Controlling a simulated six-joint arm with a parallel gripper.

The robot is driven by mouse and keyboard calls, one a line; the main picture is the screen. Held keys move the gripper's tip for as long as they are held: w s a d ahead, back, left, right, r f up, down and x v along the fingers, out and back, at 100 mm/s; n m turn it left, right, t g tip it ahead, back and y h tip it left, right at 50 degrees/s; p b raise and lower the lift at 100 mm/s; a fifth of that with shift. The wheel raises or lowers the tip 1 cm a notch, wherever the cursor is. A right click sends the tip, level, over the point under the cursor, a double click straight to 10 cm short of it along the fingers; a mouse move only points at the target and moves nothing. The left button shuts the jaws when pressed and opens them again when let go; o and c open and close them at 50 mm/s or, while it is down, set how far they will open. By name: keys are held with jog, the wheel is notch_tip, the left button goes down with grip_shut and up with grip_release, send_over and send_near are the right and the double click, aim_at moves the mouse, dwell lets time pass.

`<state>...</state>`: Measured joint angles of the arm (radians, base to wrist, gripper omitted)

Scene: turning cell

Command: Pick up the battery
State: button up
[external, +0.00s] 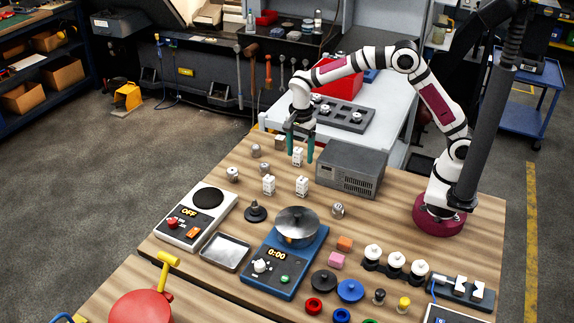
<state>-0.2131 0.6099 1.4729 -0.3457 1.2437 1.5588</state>
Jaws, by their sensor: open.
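Three small white blocks with dark markings and small tops, which look like batteries, stand upright on the wooden table. One white battery-like block (297,158) is at the back, another (268,186) is in front to the left, and a third (302,187) is in front to the right. My gripper (301,157) points down with its two teal fingers apart. The fingers appear on either side of the back block, near its height. Whether they touch it cannot be told from this view.
A grey box-shaped device (350,171) stands close to the right of my gripper. Small metal weights (233,174) stand to the left. A blue scale with a metal pan (284,262), a hot plate (197,218) and a metal tray (225,252) lie in front.

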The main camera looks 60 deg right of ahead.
aim_at(302, 187)
jog(key=f, duration=1)
jog(key=d+f, duration=0.1)
jog(key=f, duration=0.4)
jog(key=shift+s, duration=0.25)
grip_shut()
